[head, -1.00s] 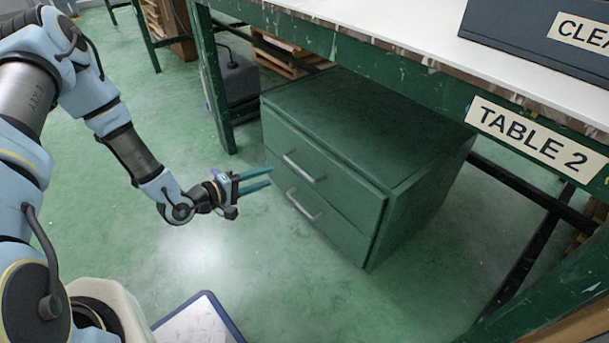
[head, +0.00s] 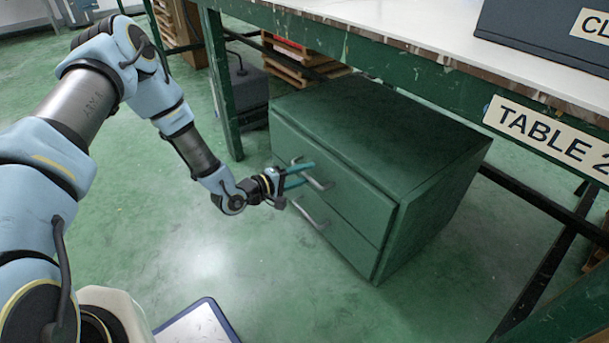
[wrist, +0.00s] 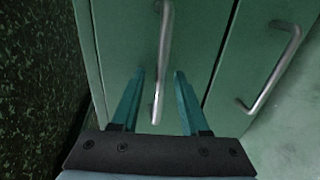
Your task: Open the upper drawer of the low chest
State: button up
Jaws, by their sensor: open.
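The low chest (head: 385,125) is dark green and stands on the floor under the table. Its upper drawer (head: 352,192) is closed, with a grey bar handle (head: 319,184). The lower drawer's handle (head: 307,215) is below it. My gripper (head: 308,172) is open at the upper handle, its teal fingers partly covering that handle in the head view. In the wrist view, the upper handle (wrist: 164,40) runs between the two open fingers (wrist: 160,76). I cannot tell whether they touch it. The lower handle (wrist: 275,65) is off to the right there.
The table (head: 420,65) stands over the chest, its green front edge carrying a "TABLE 2" sign (head: 555,138). A table leg (head: 222,85) is left of the chest. A blue-rimmed tray (head: 200,325) is low in front. The floor (head: 400,310) before the drawers is clear.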

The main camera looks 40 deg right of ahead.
grip_shut()
dwell(0.3)
dwell(1.1)
